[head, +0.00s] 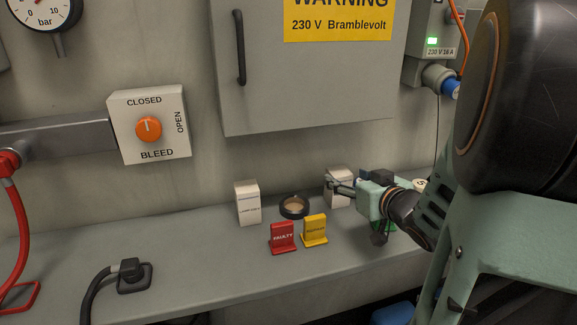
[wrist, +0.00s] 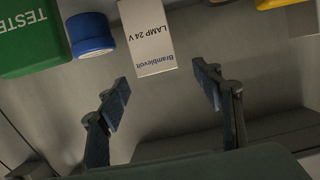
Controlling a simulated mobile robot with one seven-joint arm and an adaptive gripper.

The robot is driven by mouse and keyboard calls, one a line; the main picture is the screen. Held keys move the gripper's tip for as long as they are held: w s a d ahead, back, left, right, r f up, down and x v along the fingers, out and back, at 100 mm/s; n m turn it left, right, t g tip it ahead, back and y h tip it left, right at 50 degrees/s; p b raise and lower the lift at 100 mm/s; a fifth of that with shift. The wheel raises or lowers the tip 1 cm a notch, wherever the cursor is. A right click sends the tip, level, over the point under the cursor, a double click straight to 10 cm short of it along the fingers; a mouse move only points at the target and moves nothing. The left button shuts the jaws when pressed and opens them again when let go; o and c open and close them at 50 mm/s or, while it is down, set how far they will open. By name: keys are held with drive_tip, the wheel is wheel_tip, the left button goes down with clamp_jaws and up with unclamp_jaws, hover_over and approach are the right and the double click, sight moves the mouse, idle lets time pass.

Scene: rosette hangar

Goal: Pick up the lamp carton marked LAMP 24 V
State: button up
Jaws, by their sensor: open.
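The lamp carton (wrist: 147,40) is a white box in the wrist view, its print "LAMP 24 V" and "Bramblevolt" upside down. My gripper (wrist: 163,87) is open, one finger on either side of the carton's line, with the near end of the carton just beyond the fingertips. Nothing is between the fingers. In the head view my gripper (head: 335,184) is at a white carton (head: 341,200) on the right of the bench and partly hides it. This appears to be the same carton.
Another white carton (head: 247,204) stands left of a dark round dish (head: 294,207). Red FAULTY (head: 283,238) and yellow (head: 314,231) stands are in front. A green TESTED thing (wrist: 30,38) and a blue cap (wrist: 90,34) lie beside the lamp carton. The bench's left is mostly clear.

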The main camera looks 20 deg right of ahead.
sight(342, 173)
drive_tip(key=b+x, duration=0.1)
drive_tip(key=x, duration=0.5)
drive_tip(key=shift+d, duration=0.15)
drive_tip(key=c, duration=1.2)
